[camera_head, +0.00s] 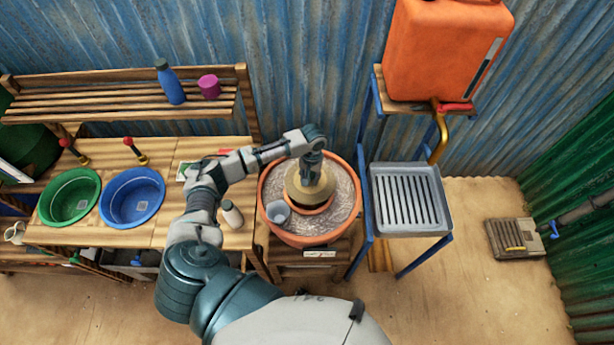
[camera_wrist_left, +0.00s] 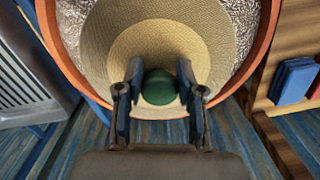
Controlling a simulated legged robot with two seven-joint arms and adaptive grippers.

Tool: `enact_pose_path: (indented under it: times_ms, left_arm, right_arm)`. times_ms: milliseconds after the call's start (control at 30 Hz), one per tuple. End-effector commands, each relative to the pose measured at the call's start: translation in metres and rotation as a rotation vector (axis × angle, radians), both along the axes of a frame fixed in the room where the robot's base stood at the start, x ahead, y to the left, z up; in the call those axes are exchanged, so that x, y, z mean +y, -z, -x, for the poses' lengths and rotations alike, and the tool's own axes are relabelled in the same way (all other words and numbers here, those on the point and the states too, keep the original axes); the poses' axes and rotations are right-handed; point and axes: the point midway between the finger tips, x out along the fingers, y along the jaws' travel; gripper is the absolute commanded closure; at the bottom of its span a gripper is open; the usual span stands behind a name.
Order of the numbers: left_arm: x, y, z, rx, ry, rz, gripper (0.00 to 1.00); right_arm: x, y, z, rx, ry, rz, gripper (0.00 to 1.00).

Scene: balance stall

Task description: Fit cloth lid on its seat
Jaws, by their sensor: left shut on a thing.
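The cloth lid (camera_head: 294,188) is a tan woven disc with a dark green knob (camera_wrist_left: 158,98). My left gripper (camera_head: 311,168) is over the lid from above, and in the left wrist view (camera_wrist_left: 159,90) its two fingers are shut on the knob. The lid is over the middle of a large terracotta pot (camera_head: 299,241) filled with grey sand. An orange inner rim (camera_head: 314,209) shows below the lid's near edge, and the lid hides the rest of it. I cannot tell whether the lid touches this rim. My right gripper is not in view.
A small grey cup (camera_head: 278,212) lies on the sand at the left. A metal draining tray (camera_head: 438,228) stands right of the pot, below an orange jerrycan (camera_head: 435,50). A white bottle (camera_head: 231,214), blue basin (camera_head: 132,207) and green basin (camera_head: 70,205) are on the left bench.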

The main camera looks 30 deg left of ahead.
Motion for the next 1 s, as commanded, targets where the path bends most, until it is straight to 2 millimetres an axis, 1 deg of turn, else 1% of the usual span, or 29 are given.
enact_pose_path:
  times_ms: [33, 133, 200, 333, 500, 700, 767, 867, 1000]
  left_arm:
    - [0.001, 0.009, 0.0, -0.001, 0.0, 0.001, 1.0]
    - [0.004, 0.017, -0.001, -0.001, -0.001, 0.003, 1.0]
    - [0.006, 0.023, 0.0, 0.002, -0.002, 0.006, 1.0]
    - [0.007, 0.037, 0.0, 0.001, -0.003, 0.007, 1.0]
    - [0.007, 0.052, 0.0, 0.001, -0.002, 0.006, 1.0]
    - [0.004, 0.058, -0.001, -0.001, -0.001, 0.004, 1.0]
    - [0.002, 0.058, -0.001, -0.001, -0.001, 0.003, 1.0]
    - [0.002, 0.058, -0.001, -0.001, -0.001, 0.002, 1.0]
    - [0.003, 0.058, -0.001, -0.001, -0.001, 0.003, 1.0]
  right_arm:
    - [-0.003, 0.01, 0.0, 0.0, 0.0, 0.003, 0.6]
    - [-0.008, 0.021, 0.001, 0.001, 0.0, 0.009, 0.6]
    - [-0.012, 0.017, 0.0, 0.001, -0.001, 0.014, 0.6]
    - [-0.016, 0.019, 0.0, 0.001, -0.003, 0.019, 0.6]
    - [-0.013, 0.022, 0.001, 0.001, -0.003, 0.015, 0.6]
    - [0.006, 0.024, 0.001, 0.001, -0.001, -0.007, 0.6]
    - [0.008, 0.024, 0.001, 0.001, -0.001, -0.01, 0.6]
    - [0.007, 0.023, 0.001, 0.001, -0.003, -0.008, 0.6]
    - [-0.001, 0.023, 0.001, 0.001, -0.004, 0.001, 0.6]
